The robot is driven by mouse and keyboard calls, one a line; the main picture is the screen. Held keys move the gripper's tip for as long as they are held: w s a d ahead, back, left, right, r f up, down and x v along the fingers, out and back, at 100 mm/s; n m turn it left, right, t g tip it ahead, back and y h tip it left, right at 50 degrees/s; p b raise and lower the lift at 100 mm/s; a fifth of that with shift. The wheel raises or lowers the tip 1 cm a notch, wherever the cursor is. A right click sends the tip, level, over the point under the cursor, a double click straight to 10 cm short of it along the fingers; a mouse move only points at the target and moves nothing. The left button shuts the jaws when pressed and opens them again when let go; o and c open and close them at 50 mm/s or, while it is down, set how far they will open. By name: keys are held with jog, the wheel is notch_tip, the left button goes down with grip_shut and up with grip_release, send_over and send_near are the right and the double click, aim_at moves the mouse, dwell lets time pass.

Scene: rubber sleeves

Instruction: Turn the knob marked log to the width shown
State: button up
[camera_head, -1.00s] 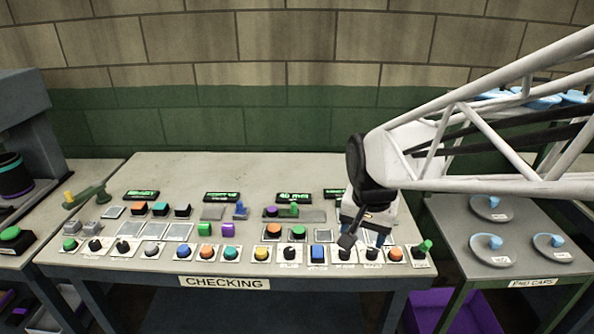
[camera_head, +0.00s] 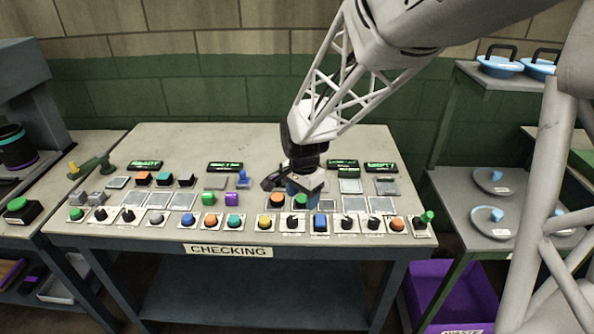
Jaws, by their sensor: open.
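The checking bench (camera_head: 250,140) carries a front row of buttons and several black knobs, among them a left knob (camera_head: 128,215), a middle knob (camera_head: 292,223) and a right knob (camera_head: 347,224). Their small labels are too blurred to read, so I cannot tell which is marked log. Green-lit displays stand behind, such as the left display (camera_head: 145,166) and right display (camera_head: 381,167); their text is not legible. My gripper (camera_head: 270,183) is open and empty above the bench's middle, behind the front row. My wrist hides part of the panel there.
Orange (camera_head: 277,199) and green (camera_head: 301,202) buttons lie close below my gripper. A side table (camera_head: 450,190) with round lids is at right, above a purple bin (camera_head: 445,285). The bench's back is clear.

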aim_at(293, 219)
jog(key=shift+m, duration=0.4)
jog(key=shift+w+a+f, duration=0.5)
jog(key=shift+a+f, duration=0.2)
jog(key=shift+f, duration=0.05)
jog(key=shift+w+a+f, duration=0.45)
jog(key=shift+a+f, duration=0.25)
jog(key=shift+f, duration=0.05)
jog(key=shift+f, duration=0.1)
jog(key=shift+f, duration=3.8)
jog(key=shift+c, duration=0.4)
jog(key=c, duration=0.8)
jog(key=shift+c, duration=0.2)
